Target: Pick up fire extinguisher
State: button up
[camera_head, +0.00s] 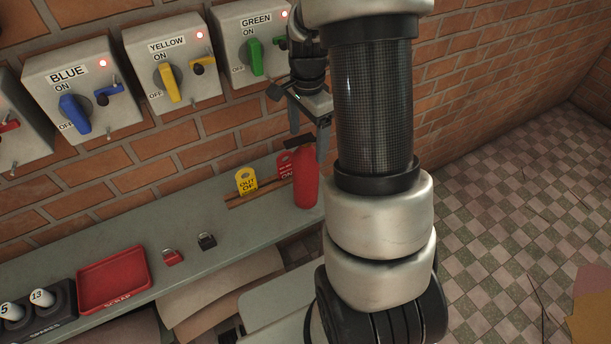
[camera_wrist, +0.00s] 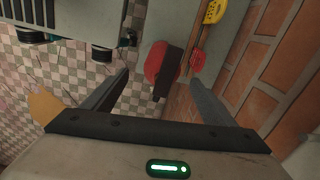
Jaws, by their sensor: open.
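The red fire extinguisher (camera_head: 306,180) stands upright at the right end of the grey shelf, partly beside my arm in the head view. My gripper (camera_head: 308,128) is open just above its top, fingers pointing down. In the wrist view, the red extinguisher body (camera_wrist: 153,62) and its dark top show between and beyond the open fingers of my gripper (camera_wrist: 160,78). The gripper appears empty. I cannot tell whether a finger touches the extinguisher.
Yellow (camera_head: 246,181) and red (camera_head: 284,166) tags stand in a rack close left of the extinguisher. The brick wall carries switch boxes (camera_head: 172,68). Checkered floor is right.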

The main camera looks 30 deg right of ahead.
aim_at(306, 152)
jog(key=shift+w+a+f+p, duration=0.1)
jog(key=shift+f+p, duration=0.05)
jog(key=shift+f, duration=1.4)
jog(key=shift+w+a+f+p, duration=0.1)
jog(key=shift+f+p, duration=0.05)
jog(key=shift+f, duration=1.35)
jog(key=c, duration=1.9)
jog(key=shift+w+d+r, duration=0.1)
jog(key=shift+r, duration=0.05)
grip_shut()
jog(key=shift+r, duration=0.1)
